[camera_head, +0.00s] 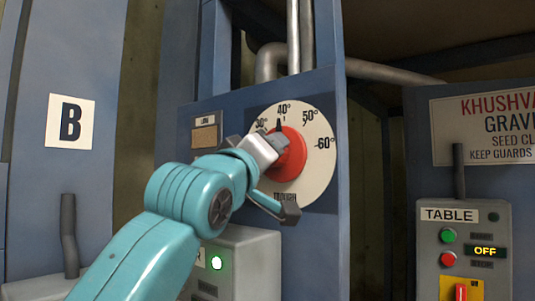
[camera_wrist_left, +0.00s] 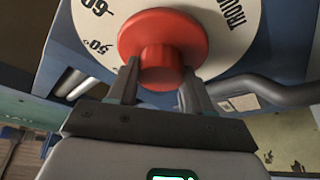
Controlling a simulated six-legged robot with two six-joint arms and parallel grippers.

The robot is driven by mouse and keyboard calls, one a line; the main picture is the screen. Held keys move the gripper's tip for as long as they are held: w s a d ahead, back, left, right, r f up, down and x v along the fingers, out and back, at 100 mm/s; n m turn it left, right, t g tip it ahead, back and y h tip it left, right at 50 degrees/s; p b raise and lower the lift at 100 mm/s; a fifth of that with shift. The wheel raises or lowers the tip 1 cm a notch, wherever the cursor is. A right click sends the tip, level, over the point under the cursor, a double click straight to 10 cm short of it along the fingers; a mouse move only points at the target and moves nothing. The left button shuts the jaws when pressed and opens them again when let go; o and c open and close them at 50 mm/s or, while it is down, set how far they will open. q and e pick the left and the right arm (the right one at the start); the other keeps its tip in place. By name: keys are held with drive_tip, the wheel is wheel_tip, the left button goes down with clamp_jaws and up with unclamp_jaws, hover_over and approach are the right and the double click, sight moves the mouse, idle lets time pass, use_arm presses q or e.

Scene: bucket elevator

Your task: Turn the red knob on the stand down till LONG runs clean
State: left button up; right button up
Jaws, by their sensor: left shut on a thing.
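The red knob (camera_head: 292,160) sits at the centre of a white round dial marked in degrees (camera_head: 319,173) on a blue stand. The dial reads 30°, 40°, 50° and 60°, with "TROUGH" along its lower edge. A dark pointer by the knob stands close to the 40° mark. My left gripper (camera_head: 281,147) reaches up from the lower left and is shut on the knob. In the left wrist view, the two fingers of my left gripper (camera_wrist_left: 158,88) stand on either side of the grip of the red knob (camera_wrist_left: 162,45). My right gripper is not in view.
A TABLE control box (camera_head: 463,250) with green and red buttons and an OFF display is at the right. A "B" sign (camera_head: 71,131) is on the left. Pipes (camera_head: 300,40) run above the dial.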

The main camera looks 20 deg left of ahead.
use_arm(q)
drive_tip(key=shift+f, duration=0.1)
drive_tip(key=o, duration=1)
drive_tip(key=shift+o, duration=0.2)
drive_tip(key=b+v, duration=1.1)
drive_tip(key=v, duration=0.5)
drive_tip(key=shift+s, duration=0.2)
drive_tip(key=shift+a, duration=0.1)
